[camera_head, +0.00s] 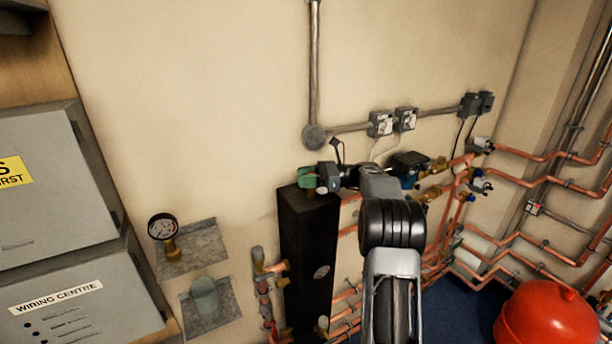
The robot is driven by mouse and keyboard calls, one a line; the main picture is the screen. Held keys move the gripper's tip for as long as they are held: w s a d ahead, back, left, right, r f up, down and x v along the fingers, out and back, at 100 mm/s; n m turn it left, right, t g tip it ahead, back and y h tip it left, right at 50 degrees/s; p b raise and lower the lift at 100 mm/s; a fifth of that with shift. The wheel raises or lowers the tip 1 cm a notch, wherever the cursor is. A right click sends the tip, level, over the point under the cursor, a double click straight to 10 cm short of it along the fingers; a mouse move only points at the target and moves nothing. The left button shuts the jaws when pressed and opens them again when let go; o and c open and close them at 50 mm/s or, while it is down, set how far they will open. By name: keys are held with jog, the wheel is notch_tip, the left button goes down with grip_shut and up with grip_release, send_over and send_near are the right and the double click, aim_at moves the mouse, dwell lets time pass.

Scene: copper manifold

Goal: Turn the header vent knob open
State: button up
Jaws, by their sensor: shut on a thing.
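The black upright header (310,250) stands against the wall in the middle of the head view. A green knob (306,175) sits at its top, with a brass-coloured piece below it. My arm reaches in from the lower right, and my gripper (318,177) is at the knob, shut on it. The fingertips are small and partly hidden here. The knob's turn angle cannot be read from this view.
Copper pipes with valves (440,190) run along the wall to the right. A red vessel (546,318) stands at the lower right.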

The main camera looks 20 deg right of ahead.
jog(key=shift+s+n+g+y, duration=0.15)
jog(key=shift+n+g+y, duration=0.35)
jog(key=shift+n+g, duration=1.15)
jog(key=shift+r+g, duration=0.1)
jog(key=shift+g, duration=0.55)
jog(key=o, duration=0.9)
